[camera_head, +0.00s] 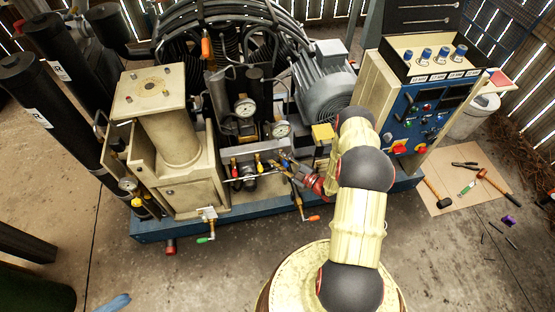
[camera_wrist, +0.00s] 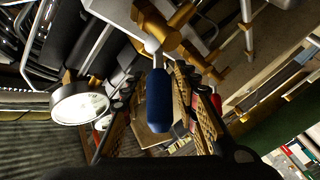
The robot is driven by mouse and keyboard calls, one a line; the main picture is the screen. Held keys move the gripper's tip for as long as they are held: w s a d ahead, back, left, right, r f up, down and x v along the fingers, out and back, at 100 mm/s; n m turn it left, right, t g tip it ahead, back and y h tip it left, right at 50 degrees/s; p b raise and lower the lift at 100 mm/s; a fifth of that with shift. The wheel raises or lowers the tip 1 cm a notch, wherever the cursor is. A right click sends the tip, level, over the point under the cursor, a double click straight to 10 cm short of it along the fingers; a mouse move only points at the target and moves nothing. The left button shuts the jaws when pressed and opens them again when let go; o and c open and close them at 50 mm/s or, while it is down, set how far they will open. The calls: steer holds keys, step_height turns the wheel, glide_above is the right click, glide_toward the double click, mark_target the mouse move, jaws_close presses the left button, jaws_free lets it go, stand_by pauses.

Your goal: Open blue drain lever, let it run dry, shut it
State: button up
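The blue drain lever (camera_wrist: 158,95) shows in the wrist view as a blue grip on a metal stem below a brass valve body (camera_wrist: 165,30). My gripper (camera_wrist: 155,80) is open, with its two fingers on either side of the blue grip. A gap seems to show on both sides, so I cannot see contact. In the head view my gripper (camera_head: 288,158) is at the front of the compressor, beside the row of small valves. The blue lever is too small and crowded to pick out clearly there.
A red lever (camera_head: 234,168) and a yellow lever (camera_head: 257,161) are left of my gripper. Gauges (camera_head: 281,129) stand just above it. Orange-handled (camera_head: 311,218) and green-handled (camera_head: 205,240) valves stick out at the front frame. The control cabinet (camera_head: 421,110) is at right.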

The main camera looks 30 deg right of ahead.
steer(key=c, duration=0.6)
jaws_close()
